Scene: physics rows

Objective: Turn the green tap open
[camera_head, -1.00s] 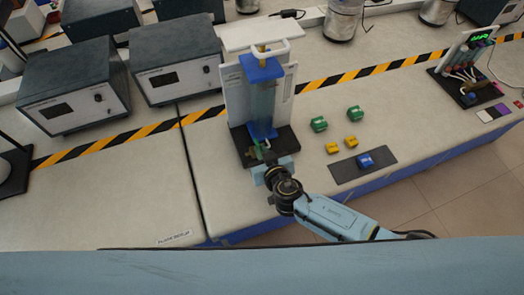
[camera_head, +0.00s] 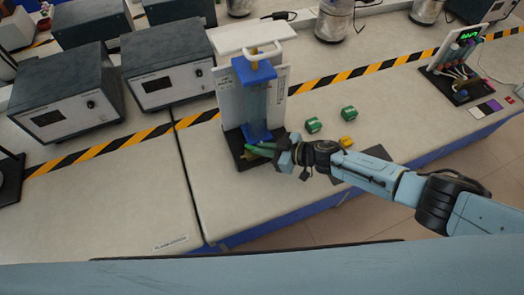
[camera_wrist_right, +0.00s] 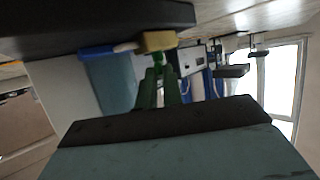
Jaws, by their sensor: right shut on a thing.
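The green tap (camera_head: 260,149) is at the foot of a clear column with blue end caps (camera_head: 254,95), on a black base (camera_head: 238,140). Its green lever points right, towards my right gripper (camera_head: 280,151). The right gripper is shut on the lever, coming in from the right side of the base. In the right wrist view, green shapes (camera_wrist_right: 160,88) stand in front of the gripper, below a brass-coloured block (camera_wrist_right: 157,41); lever and fingers are hard to tell apart there. My left gripper is not in view.
Two green blocks (camera_head: 313,125) and a yellow block (camera_head: 347,142) lie right of the column; my right arm covers part of that area. Grey instrument boxes (camera_head: 168,65) stand at the left. The bench front (camera_head: 180,205) is clear.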

